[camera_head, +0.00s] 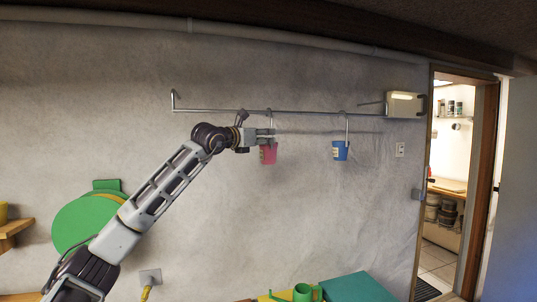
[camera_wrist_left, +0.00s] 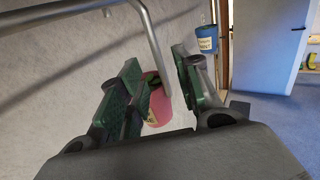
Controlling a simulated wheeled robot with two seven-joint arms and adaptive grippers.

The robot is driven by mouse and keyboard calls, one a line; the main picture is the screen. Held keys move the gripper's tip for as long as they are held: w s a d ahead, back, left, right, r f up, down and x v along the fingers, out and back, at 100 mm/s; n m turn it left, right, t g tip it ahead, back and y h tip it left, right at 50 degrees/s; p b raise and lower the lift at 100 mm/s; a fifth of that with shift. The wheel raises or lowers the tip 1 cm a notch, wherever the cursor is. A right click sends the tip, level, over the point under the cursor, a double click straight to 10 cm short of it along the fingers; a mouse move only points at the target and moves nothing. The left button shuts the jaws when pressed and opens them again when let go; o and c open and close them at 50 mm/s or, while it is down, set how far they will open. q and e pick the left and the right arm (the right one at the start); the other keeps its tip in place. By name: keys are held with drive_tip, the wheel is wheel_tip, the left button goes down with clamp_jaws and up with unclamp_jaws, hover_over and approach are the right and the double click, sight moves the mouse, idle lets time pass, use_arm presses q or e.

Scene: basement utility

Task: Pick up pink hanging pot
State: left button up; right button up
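The pink pot (camera_head: 268,155) hangs by a metal hook from a wall rail (camera_head: 225,110). My left gripper (camera_head: 270,135) is level with the hook, just above the pot's rim. In the left wrist view the gripper (camera_wrist_left: 160,75) is open, with green-padded fingers apart. The pink pot (camera_wrist_left: 158,108) shows between and beyond the fingers, partly hidden by them. The hook's rod (camera_wrist_left: 152,35) runs down toward the gap between the fingers. I cannot tell whether a finger touches it. My right gripper is not in view.
A blue pot (camera_head: 340,151) hangs farther right on the rail, also in the left wrist view (camera_wrist_left: 206,40). A white box (camera_head: 404,104) is at the rail's right end. A green watering can (camera_head: 302,292) stands below. The wall below the pots is clear.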

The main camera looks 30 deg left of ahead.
sight(271, 150)
use_arm(q)
drive_tip(key=w, duration=0.1)
drive_tip(key=w+p, duration=0.1)
drive_tip(key=w, duration=0.2)
drive_tip(key=shift+w+d+f+p, duration=0.1)
drive_tip(key=shift+w+d+p, duration=0.05)
drive_tip(key=shift+d+p, duration=0.15)
drive_tip(key=c, duration=0.7)
clamp_jaws()
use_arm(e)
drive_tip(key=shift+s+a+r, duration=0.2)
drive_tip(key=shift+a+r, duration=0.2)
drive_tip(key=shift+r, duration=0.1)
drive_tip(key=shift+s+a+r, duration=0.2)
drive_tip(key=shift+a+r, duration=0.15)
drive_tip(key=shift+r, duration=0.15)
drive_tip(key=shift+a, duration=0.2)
